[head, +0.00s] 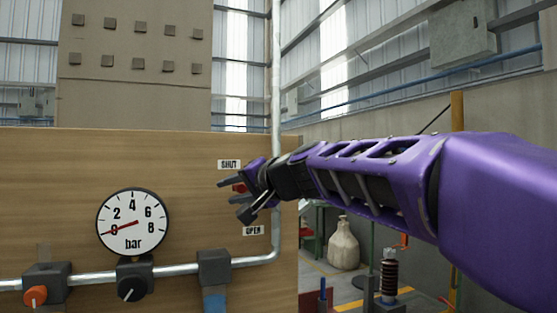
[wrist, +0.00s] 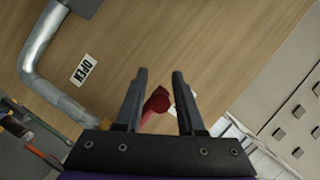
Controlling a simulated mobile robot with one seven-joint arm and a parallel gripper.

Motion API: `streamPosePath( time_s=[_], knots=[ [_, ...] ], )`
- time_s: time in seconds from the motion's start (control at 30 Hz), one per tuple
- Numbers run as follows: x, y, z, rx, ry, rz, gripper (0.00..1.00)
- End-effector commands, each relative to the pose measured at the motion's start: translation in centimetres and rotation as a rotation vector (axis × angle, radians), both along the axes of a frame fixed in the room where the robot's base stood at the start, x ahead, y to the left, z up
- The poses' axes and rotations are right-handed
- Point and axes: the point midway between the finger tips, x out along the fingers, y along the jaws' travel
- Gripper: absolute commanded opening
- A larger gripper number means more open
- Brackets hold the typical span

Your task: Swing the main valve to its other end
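The main valve has a red handle. In the head view a bit of the red handle (head: 239,188) shows between my fingers, between the SHUT label (head: 229,164) above and the OPEN label (head: 253,230) below. My gripper (head: 232,198) is at the panel there, with its fingers apart. In the wrist view the red handle (wrist: 157,101) lies in the gap between the two open fingers of my gripper (wrist: 159,74). I cannot tell whether either finger touches it. The right finger partly covers the SHUT label; the OPEN label (wrist: 83,70) is clear at left.
A round bar gauge (head: 132,222) on the wooden panel (head: 60,170) has its red needle near 0. A metal pipe (head: 90,278) runs along below with an orange knob (head: 37,296) and a black knob (head: 133,287), then rises right of the labels.

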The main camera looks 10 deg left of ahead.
Motion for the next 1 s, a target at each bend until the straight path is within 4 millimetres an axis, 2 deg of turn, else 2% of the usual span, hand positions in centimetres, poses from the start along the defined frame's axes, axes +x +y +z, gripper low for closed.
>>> streamPosePath(
  time_s=[0.03,0.2,1.0],
  knots=[
    [0.18,-0.02,-0.36,-0.001,0.006,0.000,0.27],
    [0.18,-0.04,-0.35,-0.001,0.006,-0.001,0.00],
    [0.16,-0.10,-0.14,-0.001,0.002,-0.003,0.00]
  ],
)
